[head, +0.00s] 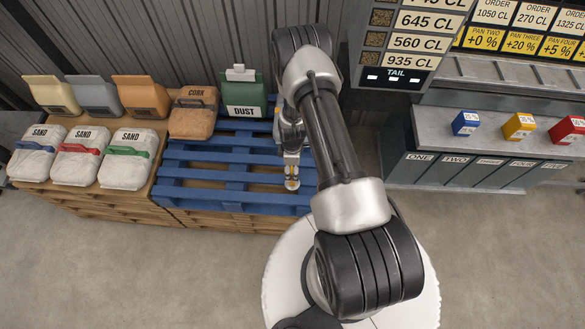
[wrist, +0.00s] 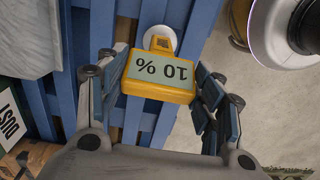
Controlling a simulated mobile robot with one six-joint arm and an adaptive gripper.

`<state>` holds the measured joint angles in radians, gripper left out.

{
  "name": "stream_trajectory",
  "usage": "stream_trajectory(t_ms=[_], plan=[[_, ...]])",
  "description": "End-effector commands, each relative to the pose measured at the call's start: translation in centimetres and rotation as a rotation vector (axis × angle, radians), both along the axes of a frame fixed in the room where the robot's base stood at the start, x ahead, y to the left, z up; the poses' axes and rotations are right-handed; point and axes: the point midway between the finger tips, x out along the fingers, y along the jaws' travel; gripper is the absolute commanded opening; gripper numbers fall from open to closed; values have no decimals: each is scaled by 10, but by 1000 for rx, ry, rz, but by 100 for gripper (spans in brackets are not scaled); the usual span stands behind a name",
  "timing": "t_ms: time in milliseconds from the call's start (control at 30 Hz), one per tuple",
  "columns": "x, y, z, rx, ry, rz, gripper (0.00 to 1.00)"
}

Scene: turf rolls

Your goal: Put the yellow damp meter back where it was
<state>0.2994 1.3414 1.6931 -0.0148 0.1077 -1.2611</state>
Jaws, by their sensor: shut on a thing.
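The yellow damp meter (wrist: 160,90) sits between the fingers of my gripper (wrist: 163,68) in the wrist view, with its display reading "10 %" upside down. A round white end (wrist: 160,40) sticks out from its far side. My gripper is shut on the meter. I cannot tell whether the meter touches the slats below.
Several SAND bags (head: 127,160) fill the wooden pallet at left. At right, blue (head: 465,124), yellow (head: 518,127) and red (head: 567,130) blocks sit above numbered bins. The front floor is clear.

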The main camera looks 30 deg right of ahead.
Motion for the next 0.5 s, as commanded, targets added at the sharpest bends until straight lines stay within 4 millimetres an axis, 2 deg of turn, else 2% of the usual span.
stream_trajectory(t_ms=[67, 433, 467, 500], plan=[[0, 0, -8, -1, -1, 0, 4], [1, 0, -11, -1, -2, 0, 4], [0, 0, -10, -1, -1, 0, 63], [0, 0, -10, -1, -1, 0, 66]])
